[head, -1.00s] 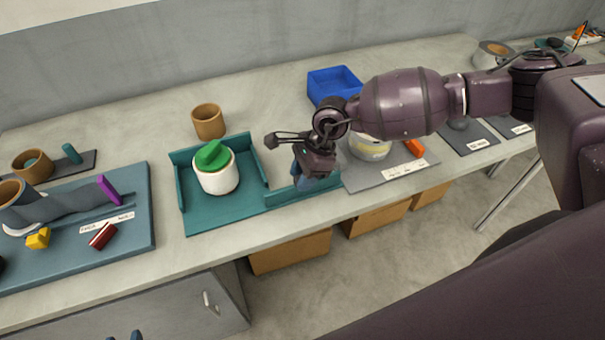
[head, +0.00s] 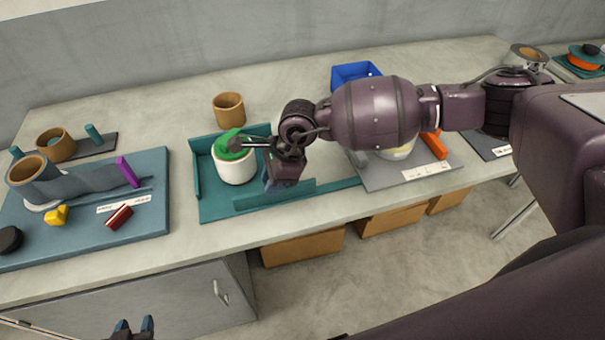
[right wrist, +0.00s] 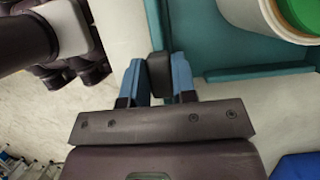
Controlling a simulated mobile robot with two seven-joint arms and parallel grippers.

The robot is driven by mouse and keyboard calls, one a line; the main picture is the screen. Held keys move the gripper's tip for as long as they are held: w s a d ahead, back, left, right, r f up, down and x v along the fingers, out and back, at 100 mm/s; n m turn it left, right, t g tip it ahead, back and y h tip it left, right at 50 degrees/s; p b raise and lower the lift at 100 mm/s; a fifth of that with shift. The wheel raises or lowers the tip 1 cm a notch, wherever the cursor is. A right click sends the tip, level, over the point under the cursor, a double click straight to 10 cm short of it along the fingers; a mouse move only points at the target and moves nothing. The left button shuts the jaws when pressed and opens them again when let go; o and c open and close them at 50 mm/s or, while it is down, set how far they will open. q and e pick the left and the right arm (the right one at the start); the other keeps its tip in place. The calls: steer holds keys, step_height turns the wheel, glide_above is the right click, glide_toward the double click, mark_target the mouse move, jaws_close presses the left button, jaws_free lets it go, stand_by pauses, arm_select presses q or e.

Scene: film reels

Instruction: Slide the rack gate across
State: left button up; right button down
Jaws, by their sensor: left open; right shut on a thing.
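The teal rack (head: 217,213) lies on the table in the head view, with a white pot with a green lid (head: 235,170) on it. The rack gate (head: 247,204) is a low teal bar along the rack's front edge; in the right wrist view it runs upward as a teal strip (right wrist: 158,25). My right gripper (head: 277,187) is at the gate. Its blue fingers (right wrist: 158,80) are shut on the gate's dark handle (right wrist: 158,72); the arm hides part of the rack in the head view. My left gripper (head: 133,328) is open and empty at the bottom edge, below the table front.
A brown cup (head: 229,107) stands behind the rack. A blue board (head: 150,210) with small parts lies to the left. A grey mat (head: 400,175) with an orange piece (head: 434,145) is to the right, and a blue bin (head: 354,76) stands behind.

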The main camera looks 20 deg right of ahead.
mark_target(236, 198)
steer(key=a+b, duration=0.1)
steer(key=a, duration=0.5)
steer(key=shift+a, duration=0.6)
steer(key=shift+r, duration=0.1)
steer(key=c, duration=0.9)
jaws_free()
steer(key=shift+a, duration=0.2)
steer(key=shift+d, duration=0.1)
steer(key=shift+d, duration=0.1)
steer(key=v, duration=1)
steer(key=shift+d+r, duration=0.15)
steer(key=shift+r, duration=0.15)
